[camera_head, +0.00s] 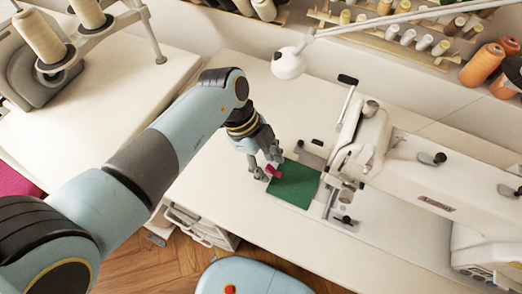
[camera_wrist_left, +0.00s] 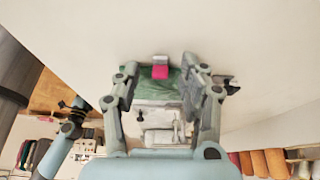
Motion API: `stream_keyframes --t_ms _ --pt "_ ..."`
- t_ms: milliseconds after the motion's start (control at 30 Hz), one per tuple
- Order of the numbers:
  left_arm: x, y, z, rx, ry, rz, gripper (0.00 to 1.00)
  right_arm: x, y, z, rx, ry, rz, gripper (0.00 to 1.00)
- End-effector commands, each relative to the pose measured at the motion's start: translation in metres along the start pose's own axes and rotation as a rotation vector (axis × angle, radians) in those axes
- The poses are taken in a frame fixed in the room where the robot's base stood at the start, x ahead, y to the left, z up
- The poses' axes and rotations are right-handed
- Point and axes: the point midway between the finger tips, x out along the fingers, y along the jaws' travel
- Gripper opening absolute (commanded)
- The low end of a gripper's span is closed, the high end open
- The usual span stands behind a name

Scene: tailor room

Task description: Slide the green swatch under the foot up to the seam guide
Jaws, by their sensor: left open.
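The green swatch (camera_head: 293,187) lies flat on the white table, its right edge close to the machine's needle area (camera_head: 343,197). It also shows between my left fingers in the left wrist view (camera_wrist_left: 138,88). A pink block (camera_head: 273,171) sits at the swatch's far left part; the left wrist view shows it with a grey piece behind (camera_wrist_left: 160,72). My left gripper (camera_head: 264,166) is open around the pink block, apart from it as far as I can tell. The presser foot is too small to make out.
The white sewing machine (camera_head: 440,190) stands right of the swatch. A white lamp head (camera_head: 288,64) hangs above the back. Thread spools (camera_head: 482,66) line the rear racks. A blue-grey arm part, perhaps my right one, shows in the left wrist view (camera_wrist_left: 62,140).

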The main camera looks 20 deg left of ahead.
Motion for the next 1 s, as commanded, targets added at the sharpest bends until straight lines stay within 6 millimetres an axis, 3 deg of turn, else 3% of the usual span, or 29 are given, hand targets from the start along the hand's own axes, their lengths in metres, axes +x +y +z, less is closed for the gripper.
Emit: stream_keyframes --t_ms 333,667,1000 --pt "0.0048 -0.0003 -0.0002 0.001 0.000 0.000 0.42 0.0006 -0.0019 -0.0014 0.001 0.002 -0.002 0.66" --pt "0.0047 -0.0001 0.0000 0.001 0.000 0.000 0.00 0.0005 -0.0027 0.0035 0.001 -0.006 -0.003 0.66" --pt "0.0031 -0.0012 -0.0005 0.001 0.000 0.000 0.00 -0.0033 -0.0023 0.0031 0.001 -0.006 -0.003 0.66"
